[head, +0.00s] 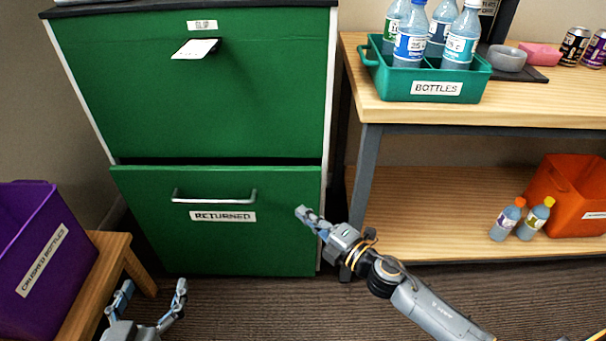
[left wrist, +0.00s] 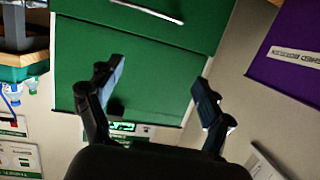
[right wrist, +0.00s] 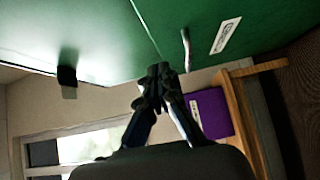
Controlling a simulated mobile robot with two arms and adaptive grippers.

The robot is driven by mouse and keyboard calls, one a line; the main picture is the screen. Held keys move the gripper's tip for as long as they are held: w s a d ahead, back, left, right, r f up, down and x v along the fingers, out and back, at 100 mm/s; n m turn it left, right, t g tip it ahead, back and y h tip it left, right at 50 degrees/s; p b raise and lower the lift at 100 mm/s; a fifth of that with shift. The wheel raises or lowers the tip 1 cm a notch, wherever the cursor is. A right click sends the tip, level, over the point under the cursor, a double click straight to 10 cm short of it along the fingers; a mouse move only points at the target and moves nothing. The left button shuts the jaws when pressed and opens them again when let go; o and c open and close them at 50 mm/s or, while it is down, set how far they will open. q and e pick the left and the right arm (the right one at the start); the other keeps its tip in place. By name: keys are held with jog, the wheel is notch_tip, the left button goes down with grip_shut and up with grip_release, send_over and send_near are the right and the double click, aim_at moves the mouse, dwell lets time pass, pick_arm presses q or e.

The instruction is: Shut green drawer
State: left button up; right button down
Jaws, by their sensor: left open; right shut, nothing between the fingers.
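The green cabinet has an upper drawer (head: 130,105) and a lower green drawer (head: 262,247) labelled "RETURNED" with a metal handle (head: 214,197). The lower drawer's front stands slightly forward of the cabinet, with a dark gap along its top edge. My right gripper (head: 303,212) is shut and empty in front of the right part of the lower drawer; I cannot tell if it touches. In the right wrist view its closed tips (right wrist: 158,72) are close to the green front, near the handle (right wrist: 186,48). My left gripper (head: 152,290) is open and empty, low at the left.
A purple crate (head: 40,262) sits on a wooden bench (head: 108,268) at the left. A wooden shelf table (head: 520,112) at the right holds a green bottle tray (head: 388,80). An orange bin (head: 572,190) and two small bottles stand on its lower shelf. Dark floor is clear before the drawer.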

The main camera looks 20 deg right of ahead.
send_near(269, 175)
jog(key=w+a, duration=0.1)
jog(key=a, duration=0.3)
jog(key=w, duration=0.1)
jog(key=w+d+b, duration=0.1)
jog(key=w, duration=0.1)
jog(key=shift+w+f, duration=0.1)
jog(key=shift+w, duration=0.2)
pick_arm(q)
notch_tip(269, 175, up, 8)
jog(key=d+t+h, duration=0.1)
jog(key=t, duration=0.3)
jog(key=shift+w+d+t+h+b, duration=0.3)
jog(key=shift+w+t, duration=0.1)
pick_arm(e)
jog(key=shift+w+d, duration=0.1)
jog(key=shift+w, duration=0.15)
